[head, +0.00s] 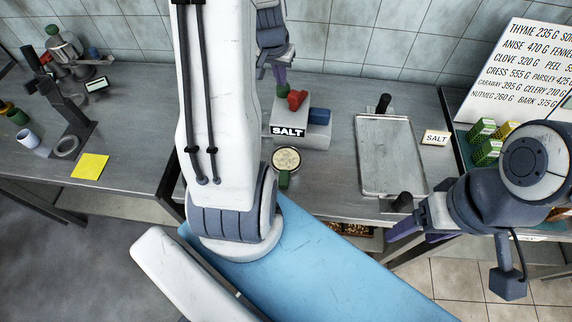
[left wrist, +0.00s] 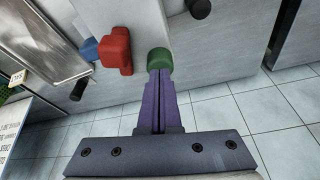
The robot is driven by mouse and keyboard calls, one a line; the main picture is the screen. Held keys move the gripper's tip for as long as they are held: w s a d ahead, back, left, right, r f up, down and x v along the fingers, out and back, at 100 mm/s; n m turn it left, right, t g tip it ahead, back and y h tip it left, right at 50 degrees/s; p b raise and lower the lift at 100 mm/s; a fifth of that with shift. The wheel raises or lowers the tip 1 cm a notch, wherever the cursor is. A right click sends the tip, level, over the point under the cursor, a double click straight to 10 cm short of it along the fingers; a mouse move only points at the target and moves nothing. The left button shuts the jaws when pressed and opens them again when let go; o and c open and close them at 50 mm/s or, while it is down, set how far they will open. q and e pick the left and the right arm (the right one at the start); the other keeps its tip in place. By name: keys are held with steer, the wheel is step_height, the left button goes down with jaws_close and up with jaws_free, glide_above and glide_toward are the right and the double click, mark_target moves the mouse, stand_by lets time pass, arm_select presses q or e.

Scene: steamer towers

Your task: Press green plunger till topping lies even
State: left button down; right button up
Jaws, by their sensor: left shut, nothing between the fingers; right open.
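A grey dispenser box (head: 301,138) labelled SALT stands on the bench, with a green plunger (head: 283,89) on top. The green plunger head also shows in the left wrist view (left wrist: 159,58). My left gripper (head: 281,80) is shut and empty, its purple fingers directly over the plunger; its fingertips (left wrist: 159,74) meet the plunger's edge in the wrist view, but I cannot tell whether they touch. A round dish (head: 286,160) with pale content and a green handle sits in front of the box; its surface is too small to judge. My right gripper (head: 405,230) is open and empty at the right.
A red knob (head: 297,100) and blue block (head: 319,117) are on the dispenser beside the plunger. A metal tray (head: 388,155) with black handles lies to the right, next to a SALT card (head: 435,138). A yellow note (head: 90,166) lies on the left bench. My arm hides the middle.

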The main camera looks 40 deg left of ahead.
mark_target(281, 90)
arm_select(q)
step_height(281, 90, up, 5)
steer(key=p, duration=0.4)
steer(key=shift+r, duration=0.1)
stand_by(0.3)
